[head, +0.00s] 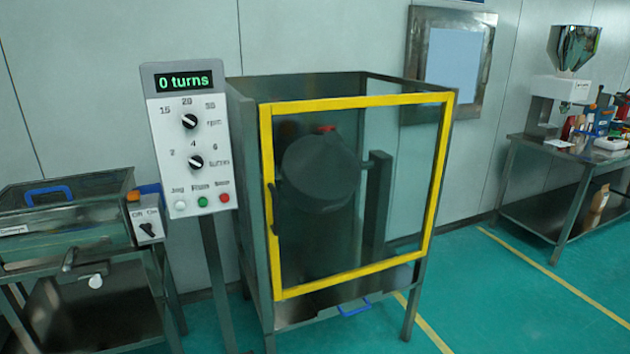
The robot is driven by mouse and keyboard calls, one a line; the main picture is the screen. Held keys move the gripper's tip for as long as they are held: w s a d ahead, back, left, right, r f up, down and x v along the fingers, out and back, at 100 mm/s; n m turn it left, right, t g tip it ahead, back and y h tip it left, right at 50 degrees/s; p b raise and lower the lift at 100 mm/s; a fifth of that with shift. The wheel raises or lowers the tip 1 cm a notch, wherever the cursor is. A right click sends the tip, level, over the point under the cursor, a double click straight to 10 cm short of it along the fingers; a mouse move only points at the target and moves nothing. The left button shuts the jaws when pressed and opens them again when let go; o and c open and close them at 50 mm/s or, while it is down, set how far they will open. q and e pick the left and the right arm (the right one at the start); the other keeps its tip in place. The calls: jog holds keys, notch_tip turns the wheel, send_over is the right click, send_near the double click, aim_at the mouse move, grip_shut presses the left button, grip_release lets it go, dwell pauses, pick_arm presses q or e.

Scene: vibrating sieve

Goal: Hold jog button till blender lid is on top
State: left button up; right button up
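The control panel (190,140) stands on a post left of the cage, and its green display (184,81) reads "0 turns". The white jog button (180,205) is at the panel's lower left, beside a green button (202,201) and a red button (224,197). The dark blender drum (318,172) is inside the cage, behind the yellow-framed door (448,150). A small red part (326,128) shows at the drum's top edge; I cannot tell whether it belongs to the lid. Neither of my grippers is in view.
The cage door looks closed. A metal box machine with an Off/On switch (148,230) stands on a bench at the left. A steel table (520,145) with a hopper machine (562,85) is at the right. Green floor (500,310) is clear at front right.

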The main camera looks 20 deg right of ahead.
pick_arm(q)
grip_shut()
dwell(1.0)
